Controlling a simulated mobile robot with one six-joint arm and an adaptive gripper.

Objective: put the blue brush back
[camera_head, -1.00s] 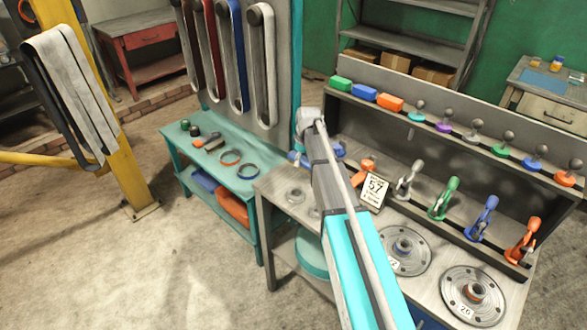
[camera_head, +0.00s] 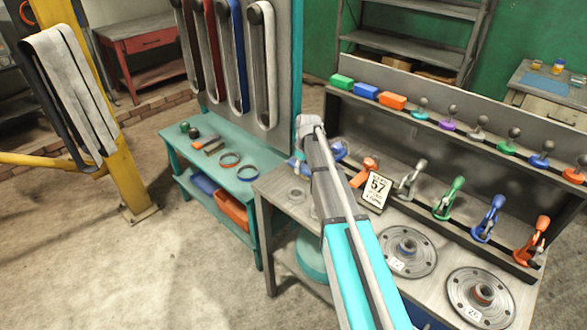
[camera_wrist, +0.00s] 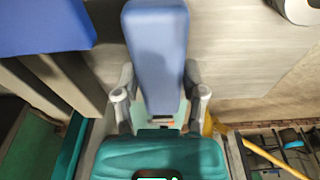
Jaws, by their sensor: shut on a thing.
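In the wrist view, my gripper (camera_wrist: 160,96) has its two grey fingers shut on the sides of a long blue brush (camera_wrist: 157,50). The brush shows as a smooth oblong block pointing up the picture; I cannot see any bristles. In the head view my arm reaches toward the back of the grey workbench (camera_head: 447,268), and its own links hide the gripper and the held brush. A separate blue block (camera_head: 364,91) sits on the top shelf, between a green block (camera_head: 342,82) and an orange block (camera_head: 393,101).
Several clamps (camera_head: 447,197) stand along the bench back. The teal bench (camera_head: 215,142) holds rings and small items. A yellow post (camera_head: 122,150) stands left; the floor before it is clear.

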